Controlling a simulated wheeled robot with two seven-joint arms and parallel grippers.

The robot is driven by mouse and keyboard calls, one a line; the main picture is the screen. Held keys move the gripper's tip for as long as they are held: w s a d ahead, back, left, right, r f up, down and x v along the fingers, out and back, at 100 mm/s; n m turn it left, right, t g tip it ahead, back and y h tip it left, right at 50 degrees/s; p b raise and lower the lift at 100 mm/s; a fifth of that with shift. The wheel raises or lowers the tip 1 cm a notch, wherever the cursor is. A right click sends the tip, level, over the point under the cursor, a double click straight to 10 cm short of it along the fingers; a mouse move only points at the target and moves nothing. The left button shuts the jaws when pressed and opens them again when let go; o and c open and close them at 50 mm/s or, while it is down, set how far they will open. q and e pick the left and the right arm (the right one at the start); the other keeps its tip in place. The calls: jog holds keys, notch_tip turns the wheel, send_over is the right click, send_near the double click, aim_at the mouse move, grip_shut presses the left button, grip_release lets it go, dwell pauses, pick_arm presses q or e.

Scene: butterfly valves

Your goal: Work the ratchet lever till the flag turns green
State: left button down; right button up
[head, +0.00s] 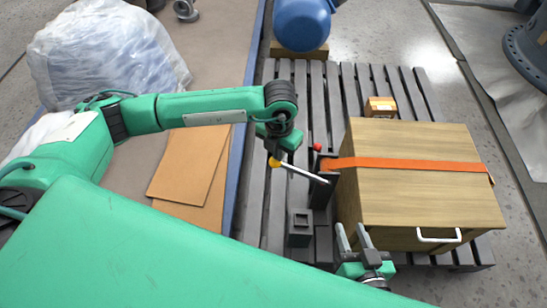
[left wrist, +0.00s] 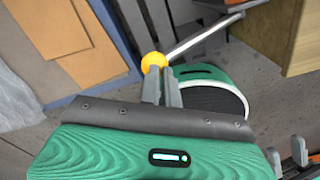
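The ratchet lever is a white rod (head: 303,173) with a yellow knob (head: 274,162), and it slants from a dark upright mount (head: 324,185). A small red flag piece (head: 317,147) shows beside the mount. My left gripper (head: 277,152) is at the knob end. In the left wrist view its two fingers are nearly together, and the yellow knob (left wrist: 153,62) is at their tips, overlapping one finger. I cannot tell whether they touch it. The rod also shows there (left wrist: 205,36). My right gripper (head: 354,236) is open and empty, in front of the wooden box.
A wooden box (head: 415,195) with an orange strap stands on the dark slatted pallet (head: 275,215), right of the mount. A small dark block (head: 300,222) and an orange carton (head: 380,107) are nearby. Cardboard (head: 187,175) and a plastic-wrapped bundle (head: 100,55) lie left.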

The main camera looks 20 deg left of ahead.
pick_arm(q)
jog(key=shift+d+f, duration=0.1)
jog(key=shift+f, duration=0.05)
jog(key=shift+a+f+b, duration=1.2)
jog(key=shift+f+b, duration=1.25)
jog(key=shift+f, duration=1.05)
jog(key=r+p, duration=0.1)
jog(key=r, duration=0.1)
jog(key=d+r+p, duration=0.1)
jog(key=r+p, duration=0.1)
jog(key=r, duration=0.1)
jog(key=d+r+p, duration=0.1)
jog(key=r+p, duration=0.1)
jog(key=r, duration=0.1)
jog(key=shift+d, duration=0.2)
jog(key=shift+f, duration=0.1)
